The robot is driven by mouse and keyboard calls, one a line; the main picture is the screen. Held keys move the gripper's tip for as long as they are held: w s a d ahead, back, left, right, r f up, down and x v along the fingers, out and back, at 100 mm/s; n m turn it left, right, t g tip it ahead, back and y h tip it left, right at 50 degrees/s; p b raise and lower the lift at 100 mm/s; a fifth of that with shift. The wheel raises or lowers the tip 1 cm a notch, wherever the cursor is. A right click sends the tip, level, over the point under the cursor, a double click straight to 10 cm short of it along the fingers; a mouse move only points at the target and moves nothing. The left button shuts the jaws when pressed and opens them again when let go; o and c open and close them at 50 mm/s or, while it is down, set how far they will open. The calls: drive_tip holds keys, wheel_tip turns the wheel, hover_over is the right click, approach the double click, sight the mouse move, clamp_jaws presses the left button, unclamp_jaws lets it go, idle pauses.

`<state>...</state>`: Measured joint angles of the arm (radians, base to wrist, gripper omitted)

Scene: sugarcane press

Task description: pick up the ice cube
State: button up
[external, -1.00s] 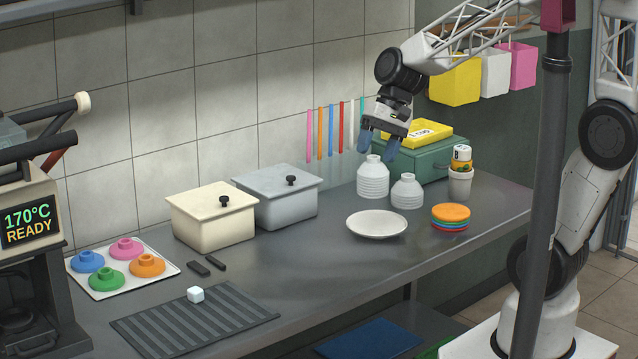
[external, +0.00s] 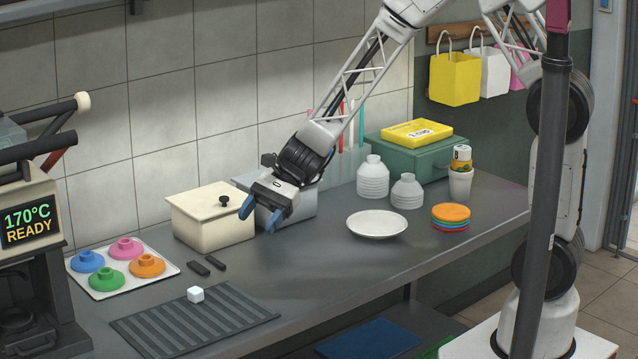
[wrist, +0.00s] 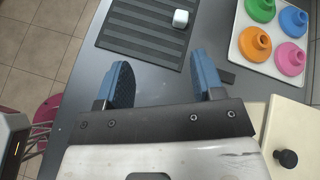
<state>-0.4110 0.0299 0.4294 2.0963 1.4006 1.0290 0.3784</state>
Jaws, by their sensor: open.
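The ice cube (external: 195,294) is a small white block on the back edge area of a dark ribbed mat (external: 230,300) at the front left of the counter. In the wrist view the ice cube (wrist: 181,18) lies near the top, beyond my fingertips, on the ribbed mat (wrist: 125,30). My gripper (external: 259,218) has blue fingers, spread open and empty. It hangs above the counter, in front of the grey box, up and to the right of the cube. The fingers also show in the wrist view (wrist: 162,75). The cube is fully visible.
A cream lidded box (external: 212,225) and a grey lidded box (external: 305,205) stand along the wall. A white tray (external: 103,292) with coloured discs is at left. A white plate (external: 377,224) sits at right.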

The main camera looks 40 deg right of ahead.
sight(192, 292)
drive_tip(key=a+f+m, duration=0.1)
drive_tip(key=a+f, duration=0.2)
drive_tip(key=w+a+f+m+y, duration=0.1)
drive_tip(key=a+f+m, duration=0.1)
drive_tip(key=a+f, duration=0.1)
drive_tip(key=w+a+f+m+t+y, duration=0.1)
drive_tip(key=a+f, duration=0.2)
drive_tip(key=shift+w+f+m, duration=0.15)
drive_tip(key=shift+f+m, duration=0.05)
drive_tip(key=shift+m, duration=0.1)
drive_tip(key=shift+a, duration=0.1)
drive_tip(key=shift+x, duration=1.25)
drive_tip(key=shift+x, duration=2.65)
drive_tip(key=c, duration=1)
drive_tip(key=shift+r, duration=0.1)
